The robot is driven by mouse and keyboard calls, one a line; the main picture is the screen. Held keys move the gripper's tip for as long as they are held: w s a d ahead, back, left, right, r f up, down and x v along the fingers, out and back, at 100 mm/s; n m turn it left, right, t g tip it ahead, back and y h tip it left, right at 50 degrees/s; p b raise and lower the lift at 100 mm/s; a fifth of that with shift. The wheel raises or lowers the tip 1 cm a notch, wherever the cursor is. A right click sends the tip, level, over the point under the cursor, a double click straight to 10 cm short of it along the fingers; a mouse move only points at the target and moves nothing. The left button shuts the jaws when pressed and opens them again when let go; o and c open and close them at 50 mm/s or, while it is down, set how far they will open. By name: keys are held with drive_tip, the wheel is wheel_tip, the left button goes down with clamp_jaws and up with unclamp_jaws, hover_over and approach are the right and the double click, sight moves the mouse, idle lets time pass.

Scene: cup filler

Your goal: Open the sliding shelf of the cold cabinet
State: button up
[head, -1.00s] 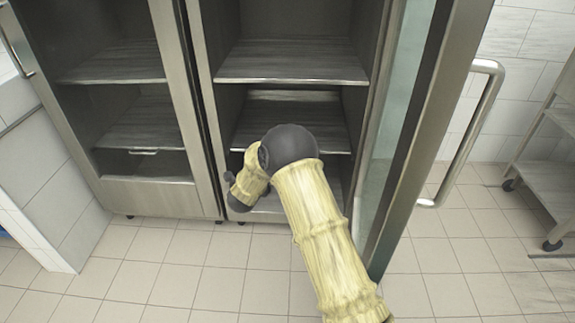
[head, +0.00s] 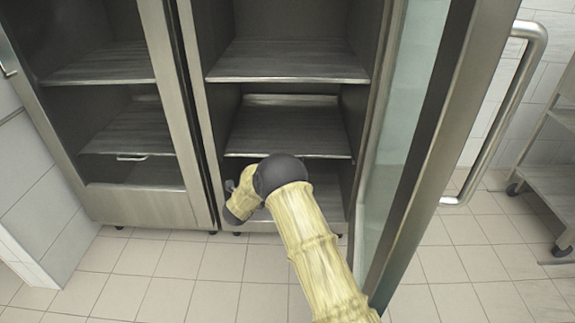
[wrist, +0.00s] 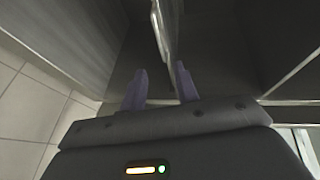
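The cold cabinet (head: 178,120) stands ahead, with its right glass door (head: 385,150) swung open. Its right bay holds an upper shelf (head: 290,62) and a middle shelf (head: 290,130), both pushed in and empty. My arm hides part of the lower bay. My gripper is at the lower left of that bay, mostly hidden behind my wrist in the head view. In the wrist view my gripper (wrist: 161,88) is open, two purplish fingers apart. A pale bar like a shelf handle (wrist: 160,32) lies just ahead of the gap, seemingly not between the fingertips.
The open door's long handle (head: 505,125) juts out on the right. The left bay has shelves and a small handle (head: 132,158). A steel cart (head: 550,180) stands at far right. The tiled floor (head: 200,285) in front is clear.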

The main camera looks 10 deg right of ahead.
drive_tip(key=b+x, duration=0.5)
drive_tip(key=x, duration=0.9)
drive_tip(key=shift+w, duration=0.1)
clamp_jaws()
